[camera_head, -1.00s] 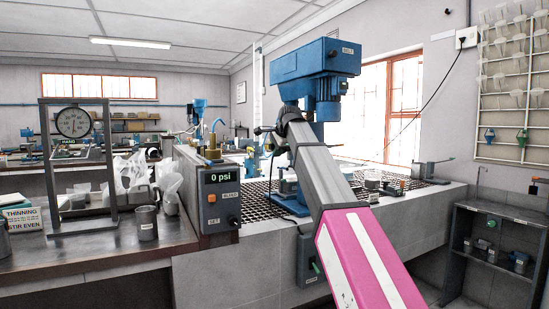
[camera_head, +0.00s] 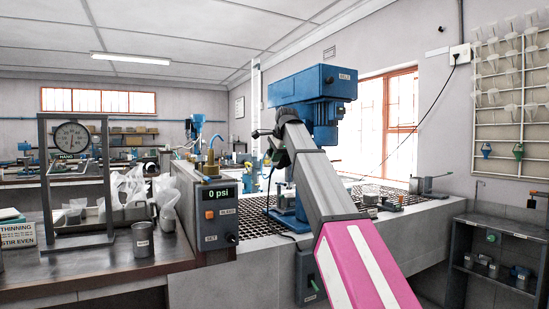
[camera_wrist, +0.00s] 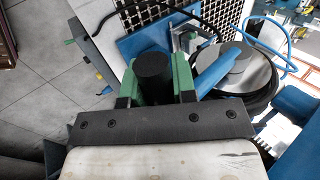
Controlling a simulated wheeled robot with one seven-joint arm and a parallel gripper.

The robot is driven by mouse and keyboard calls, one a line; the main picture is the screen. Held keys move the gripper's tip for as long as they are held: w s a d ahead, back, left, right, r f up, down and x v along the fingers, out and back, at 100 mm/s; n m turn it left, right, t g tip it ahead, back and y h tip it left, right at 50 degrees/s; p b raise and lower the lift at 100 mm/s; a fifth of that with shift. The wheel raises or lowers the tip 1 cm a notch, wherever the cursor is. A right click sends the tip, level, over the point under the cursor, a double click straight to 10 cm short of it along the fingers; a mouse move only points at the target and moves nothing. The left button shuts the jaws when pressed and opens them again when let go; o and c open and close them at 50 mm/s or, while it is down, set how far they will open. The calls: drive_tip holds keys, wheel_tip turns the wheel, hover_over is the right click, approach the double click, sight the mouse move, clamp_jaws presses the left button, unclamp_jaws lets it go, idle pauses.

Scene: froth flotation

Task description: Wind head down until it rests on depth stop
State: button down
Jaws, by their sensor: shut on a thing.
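The blue flotation machine head (camera_head: 300,88) with its motor stands on a column above the grating, behind my arm. In the wrist view, my gripper (camera_wrist: 155,88) has its green fingers closed around an upright black cylindrical knob (camera_wrist: 154,68). A blue rod (camera_wrist: 214,68) lies just right of the fingers. The blue base plate (camera_wrist: 144,46) shows below. In the head view, my arm covers part of the column, and the grip is hard to make out. I cannot pick out the depth stop, nor tell whether the head touches it.
The control box (camera_head: 218,214) reading 0 psi stands left of the machine. A black hose (camera_wrist: 232,95) and a round grey vessel top (camera_wrist: 238,70) lie close right of my gripper. Small cups and fittings sit on the bench at right.

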drive_tip(key=c, duration=0.9)
unclamp_jaws()
drive_tip(key=shift+s, duration=0.1)
drive_tip(key=v, duration=1.1)
drive_tip(key=shift+f, duration=0.1)
